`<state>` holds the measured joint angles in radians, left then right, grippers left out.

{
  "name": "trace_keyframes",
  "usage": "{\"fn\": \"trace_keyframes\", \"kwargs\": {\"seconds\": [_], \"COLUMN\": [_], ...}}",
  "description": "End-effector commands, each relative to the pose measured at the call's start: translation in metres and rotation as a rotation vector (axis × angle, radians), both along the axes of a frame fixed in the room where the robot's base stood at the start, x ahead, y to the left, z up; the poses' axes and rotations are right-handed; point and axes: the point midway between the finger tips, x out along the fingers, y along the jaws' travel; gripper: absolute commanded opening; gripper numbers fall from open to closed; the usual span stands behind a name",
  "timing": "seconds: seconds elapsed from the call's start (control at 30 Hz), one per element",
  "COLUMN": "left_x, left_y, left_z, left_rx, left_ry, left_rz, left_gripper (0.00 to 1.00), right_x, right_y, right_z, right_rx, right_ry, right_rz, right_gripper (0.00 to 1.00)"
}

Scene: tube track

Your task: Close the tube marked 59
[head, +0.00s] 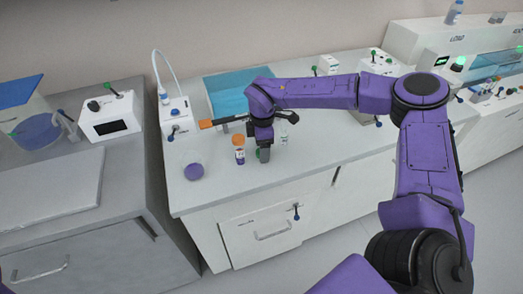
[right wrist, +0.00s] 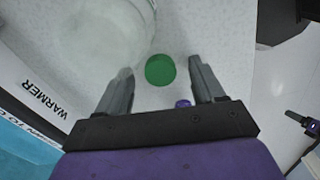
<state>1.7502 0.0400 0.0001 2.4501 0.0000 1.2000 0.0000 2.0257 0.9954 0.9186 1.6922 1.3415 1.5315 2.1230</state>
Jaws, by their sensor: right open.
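My right gripper (head: 264,152) points down over the bench top, with its fingers apart and nothing visibly held. In the right wrist view, a round green cap (right wrist: 160,70) lies just beyond and between the open fingertips (right wrist: 162,82). A small green patch also shows beside the gripper in the head view. A small tube with an orange cap (head: 239,142) stands upright left of the gripper. A clear tube-like item (head: 283,134) stands just right of it, partly hidden. No number is readable, so I cannot tell which tube is marked 59. My left gripper is out of view.
A purple disc (head: 193,172) lies on the bench (head: 215,200) near its front left. A white device with a hose (head: 177,118) and a blue-topped unit (head: 228,92) stand behind. A clear round dish-like thing (right wrist: 90,35) shows in the wrist view.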

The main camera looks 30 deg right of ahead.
Motion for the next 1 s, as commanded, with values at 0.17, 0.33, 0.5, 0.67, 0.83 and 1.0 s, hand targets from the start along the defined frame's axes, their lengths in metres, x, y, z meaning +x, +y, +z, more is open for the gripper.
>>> {"fn": "trace_keyframes", "kwargs": {"seconds": [0.17, 0.33, 0.5, 0.67, 0.83, 1.0], "left_x": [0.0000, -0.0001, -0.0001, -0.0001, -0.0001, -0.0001], "left_y": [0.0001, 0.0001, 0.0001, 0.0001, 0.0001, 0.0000], "left_z": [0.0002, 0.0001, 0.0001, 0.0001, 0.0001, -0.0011], "left_rx": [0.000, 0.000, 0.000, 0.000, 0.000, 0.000], "left_ry": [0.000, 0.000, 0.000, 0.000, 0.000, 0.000], "left_rz": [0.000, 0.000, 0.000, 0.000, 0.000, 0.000], "left_gripper": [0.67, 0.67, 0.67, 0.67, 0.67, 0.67], "right_x": [0.0002, 0.0003, 0.0003, 0.0002, 0.0003, 0.0009], "right_y": [0.0002, 0.0001, 0.0001, 0.0002, 0.0001, -0.0001], "right_z": [-0.0039, -0.0038, -0.0037, -0.0037, -0.0033, 0.0057], "right_rx": [0.001, 0.001, 0.001, 0.000, 0.001, 0.000], "right_ry": [-0.001, -0.001, -0.001, -0.001, -0.001, -0.003], "right_rz": [0.000, -0.001, -0.001, -0.001, -0.001, -0.001], "right_gripper": [0.68, 0.68, 0.26, 0.09, 0.09, 0.09]}}
